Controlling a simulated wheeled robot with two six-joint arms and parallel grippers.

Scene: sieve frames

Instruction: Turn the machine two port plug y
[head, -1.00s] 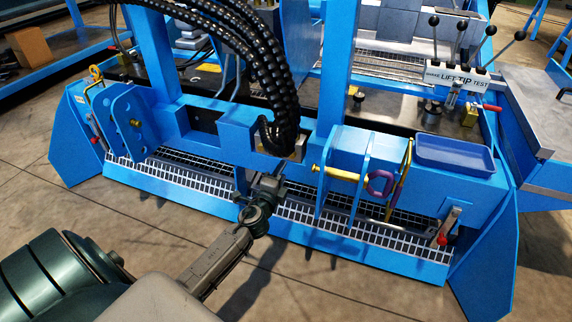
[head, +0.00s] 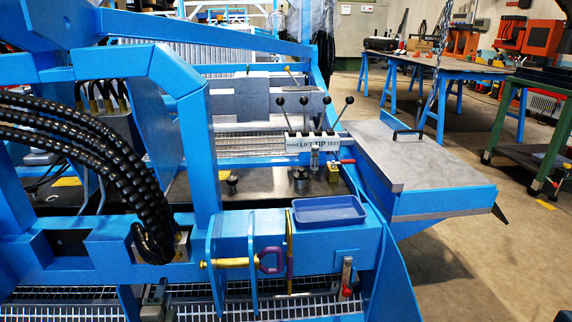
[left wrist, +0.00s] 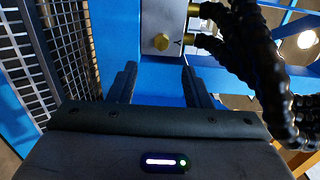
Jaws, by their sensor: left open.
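In the left wrist view a pale port block (left wrist: 160,20) is set in the blue frame. A brass hex plug (left wrist: 161,41) sits on its lower part, beside a small dark mark. My left gripper (left wrist: 158,82) is open and empty, its two dark fingers pointing at the block. The plug lies beyond the fingertips, roughly between them, apart from both. In the head view my left gripper (head: 155,298) shows only in part at the bottom edge, below the port block (head: 183,243), which the hoses mostly hide. My right gripper is not in view.
Thick black hoses (left wrist: 255,60) with brass fittings (left wrist: 193,40) crowd the block's right side. A metal grating (left wrist: 22,70) lies to the left. In the head view a yellow pin with a purple ring (head: 270,260), a blue tray (head: 328,210) and levers (head: 315,125) are to the right.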

